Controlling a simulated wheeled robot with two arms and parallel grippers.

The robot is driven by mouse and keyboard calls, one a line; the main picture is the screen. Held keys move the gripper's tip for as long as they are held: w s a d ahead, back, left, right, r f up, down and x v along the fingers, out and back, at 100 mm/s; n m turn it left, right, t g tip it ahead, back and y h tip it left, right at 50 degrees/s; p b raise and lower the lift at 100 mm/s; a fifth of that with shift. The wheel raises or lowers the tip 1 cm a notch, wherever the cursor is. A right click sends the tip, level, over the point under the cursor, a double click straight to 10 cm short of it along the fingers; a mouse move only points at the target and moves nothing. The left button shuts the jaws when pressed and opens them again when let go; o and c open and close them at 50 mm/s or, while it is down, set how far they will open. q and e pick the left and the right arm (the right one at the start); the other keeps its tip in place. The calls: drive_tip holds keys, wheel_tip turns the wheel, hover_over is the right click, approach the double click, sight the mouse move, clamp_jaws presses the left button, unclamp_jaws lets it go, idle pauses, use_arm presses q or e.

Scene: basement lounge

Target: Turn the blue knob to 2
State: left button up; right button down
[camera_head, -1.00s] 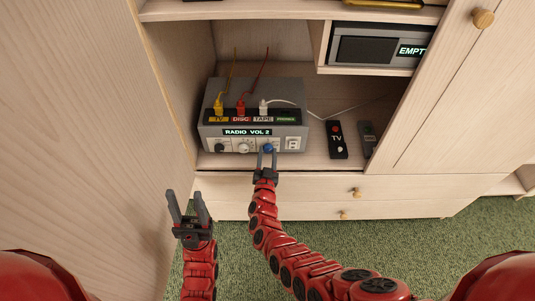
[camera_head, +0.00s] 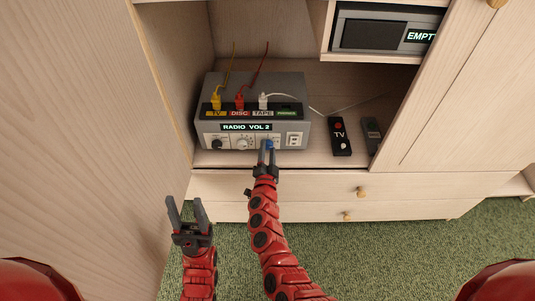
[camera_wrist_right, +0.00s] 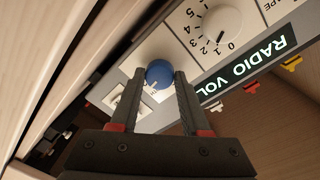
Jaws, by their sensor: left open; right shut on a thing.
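The blue knob (camera_wrist_right: 159,74) is on the front panel of a grey radio unit (camera_head: 295,97), right of a white knob (camera_head: 243,144). It also shows in the head view (camera_head: 269,144), partly covered by my fingers. The radio's display (camera_head: 246,127) reads "RADIO VOL 2". My right gripper (camera_head: 267,150) is shut on the blue knob; its fingertips lie either side of the knob in the right wrist view (camera_wrist_right: 172,82). The fingers hide part of the knob's scale. My left gripper (camera_head: 187,208) is open and empty, low and left of the cabinet shelf.
Yellow, red and white plugs with cables stand on top of the radio. A black TV remote (camera_head: 340,136) and a grey remote (camera_head: 372,134) lie to its right. A box marked "EMPTY" (camera_head: 383,32) is above. Drawers (camera_head: 290,190) are below the shelf.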

drive_tip(key=shift+d+m+b, duration=0.1)
drive_tip(key=shift+m+b, duration=0.4)
drive_tip(key=shift+m, duration=0.3)
drive_tip(key=shift+c, duration=1.9)
unclamp_jaws()
drive_tip(key=s, duration=1.7)
drive_tip(key=shift+s+a+r, duration=0.2)
drive_tip(key=shift+a+r, duration=0.2)
drive_tip(key=shift+a, duration=0.05)
